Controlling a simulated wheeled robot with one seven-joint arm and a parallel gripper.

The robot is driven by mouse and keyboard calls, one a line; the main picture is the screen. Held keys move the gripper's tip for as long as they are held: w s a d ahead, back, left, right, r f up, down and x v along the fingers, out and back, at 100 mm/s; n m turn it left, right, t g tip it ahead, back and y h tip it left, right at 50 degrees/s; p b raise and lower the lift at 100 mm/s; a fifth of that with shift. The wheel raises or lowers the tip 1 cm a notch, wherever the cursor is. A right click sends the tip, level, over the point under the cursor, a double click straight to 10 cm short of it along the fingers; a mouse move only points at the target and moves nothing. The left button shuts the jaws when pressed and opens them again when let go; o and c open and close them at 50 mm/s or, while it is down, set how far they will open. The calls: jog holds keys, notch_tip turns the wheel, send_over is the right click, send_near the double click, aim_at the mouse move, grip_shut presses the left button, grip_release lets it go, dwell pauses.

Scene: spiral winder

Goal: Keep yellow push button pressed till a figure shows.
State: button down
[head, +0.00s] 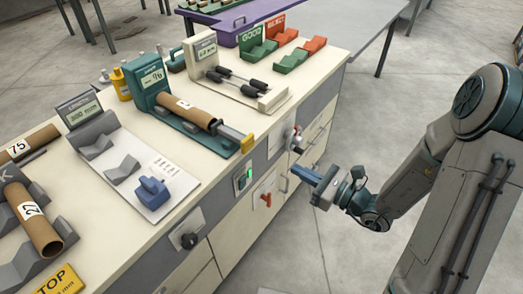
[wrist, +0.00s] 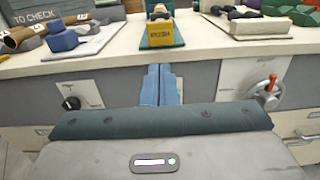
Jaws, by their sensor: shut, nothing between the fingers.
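The yellow block (head: 247,143) at the near end of a teal instrument (head: 148,82) is the likeliest yellow push button. In the wrist view the yellow block (wrist: 160,34) carries dark lettering at the counter's edge, straight beyond my fingers. The instrument's display (head: 152,77) shows small characters that I cannot read surely. A brown tube (head: 185,110) with a white label lies on the instrument. My gripper (head: 303,174) is shut and empty, in front of the cabinet and apart from the yellow block. Its blue fingers (wrist: 162,84) point at the counter's front.
A green switch (head: 242,178), a black knob (head: 188,240) and a red-handled valve (wrist: 268,88) are on the cabinet front. A blue block (head: 152,192) and other tubes lie at left. Green and red trays (head: 291,61) stand at the back.

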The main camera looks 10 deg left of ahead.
aim_at(250, 145)
jog(key=p+x, duration=0.1)
jog(key=x, duration=1.3)
jog(key=shift+p, duration=0.3)
